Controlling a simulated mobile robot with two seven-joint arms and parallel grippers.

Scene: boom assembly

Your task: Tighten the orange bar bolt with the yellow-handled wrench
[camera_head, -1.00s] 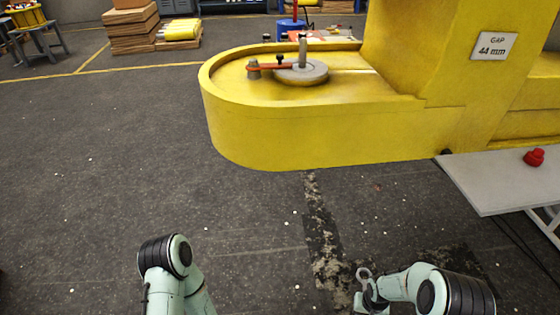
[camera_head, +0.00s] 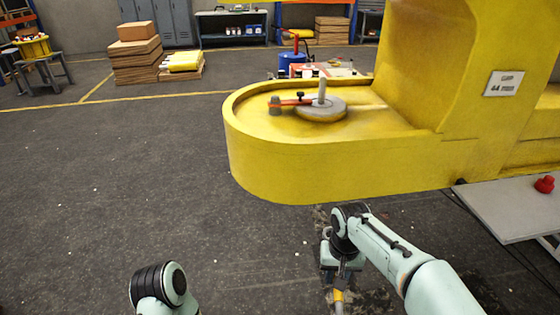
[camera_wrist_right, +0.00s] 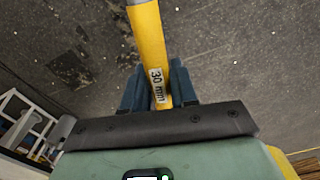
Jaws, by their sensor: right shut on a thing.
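My right gripper (camera_head: 341,272) hangs in front of the boom's near wall, below its top. It is shut on the yellow handle of the wrench (camera_head: 339,297). In the right wrist view the handle (camera_wrist_right: 149,42) is marked "30 mm" and lies between the fingers (camera_wrist_right: 160,88); the wrench head is out of view. The orange bar (camera_head: 290,103) lies on top of the yellow boom (camera_head: 330,172). A small dark bolt (camera_head: 301,96) stands on it, a grey bolt-like part (camera_head: 275,102) is at its left end, and a grey disc with a post (camera_head: 322,108) is at its right. My left gripper is out of view.
A raised rim edges the boom's top. A grey table with a red button (camera_head: 544,184) stands at the right. A blue and red device (camera_head: 293,60) stands behind the boom. Boxes (camera_head: 136,55) and a stool (camera_head: 40,58) are far left. The floor at left is clear.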

